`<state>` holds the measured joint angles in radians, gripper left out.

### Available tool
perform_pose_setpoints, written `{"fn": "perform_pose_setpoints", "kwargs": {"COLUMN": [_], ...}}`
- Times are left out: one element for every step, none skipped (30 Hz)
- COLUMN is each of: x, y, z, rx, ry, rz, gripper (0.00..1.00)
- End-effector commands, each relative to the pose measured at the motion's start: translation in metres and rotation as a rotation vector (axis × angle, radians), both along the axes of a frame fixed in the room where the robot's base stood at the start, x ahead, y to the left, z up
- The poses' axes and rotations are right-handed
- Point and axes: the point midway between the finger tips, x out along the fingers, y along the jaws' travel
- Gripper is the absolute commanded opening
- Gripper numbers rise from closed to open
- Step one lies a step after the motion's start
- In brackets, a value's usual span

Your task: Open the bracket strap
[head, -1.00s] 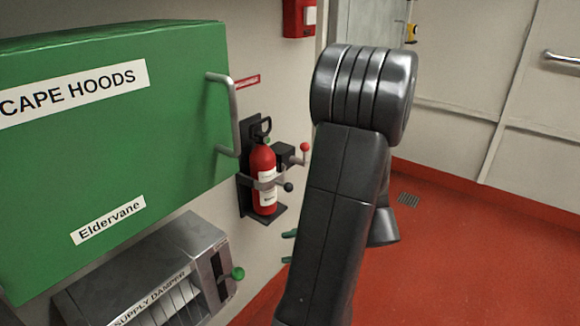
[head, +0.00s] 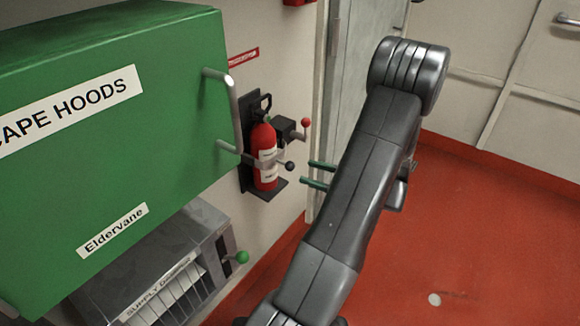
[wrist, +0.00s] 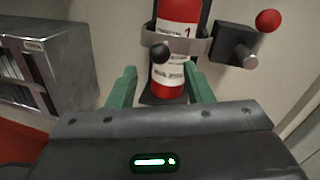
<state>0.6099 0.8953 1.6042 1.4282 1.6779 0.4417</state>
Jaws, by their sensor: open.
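The bracket strap (head: 256,161) is a grey metal band across the front of a red fire extinguisher (head: 264,142) in a black wall bracket (head: 246,176). The strap (wrist: 196,46) looks closed around the cylinder. A black ball knob (head: 290,166) sits at its front; in the wrist view the knob (wrist: 161,53) is just above the gap between my fingers. My gripper (wrist: 158,84) is open and empty, its green fingers pointing at the lower extinguisher. In the head view my gripper (head: 320,174) is right of the bracket, apart from it.
A red ball knob on a lever (head: 305,122) sticks out of a black box right of the extinguisher. A green escape hoods cabinet (head: 110,140) with a grey handle juts out at left. Below is a supply damper box (head: 165,262) with a green knob.

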Motion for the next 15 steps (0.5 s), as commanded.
{"fn": "perform_pose_setpoints", "kwargs": {"x": [0.004, 0.007, 0.010, 0.013, 0.015, 0.018, 0.019, 0.021, 0.024, 0.025, 0.026, 0.027, 0.028, 0.029, 0.029], "y": [0.012, 0.018, 0.025, 0.030, 0.035, 0.041, 0.045, 0.048, 0.053, 0.056, 0.058, 0.060, 0.062, 0.063, 0.065], "z": [-0.001, -0.001, -0.001, -0.001, -0.001, -0.001, -0.001, -0.001, 0.000, 0.000, -0.001, 0.000, 0.000, 0.000, 0.000], "rx": [0.000, -0.001, 0.000, 0.000, -0.001, -0.001, 0.000, -0.001, -0.001, 0.000, -0.001, -0.001, -0.001, -0.001, -0.001], "ry": [-0.001, 0.000, 0.000, 0.000, 0.000, 0.000, 0.001, 0.000, 0.000, 0.000, 0.001, 0.000, 0.000, 0.000, 0.000], "rz": [0.005, 0.005, 0.004, 0.005, 0.004, 0.003, 0.004, 0.003, 0.003, 0.002, 0.002, 0.001, 0.001, 0.001, 0.001], "gripper": [0.46, 0.46, 0.46, 0.46, 0.46, 0.46, 0.46, 0.46, 0.46, 0.46, 0.46, 0.46, 0.46, 0.46, 0.46]}}
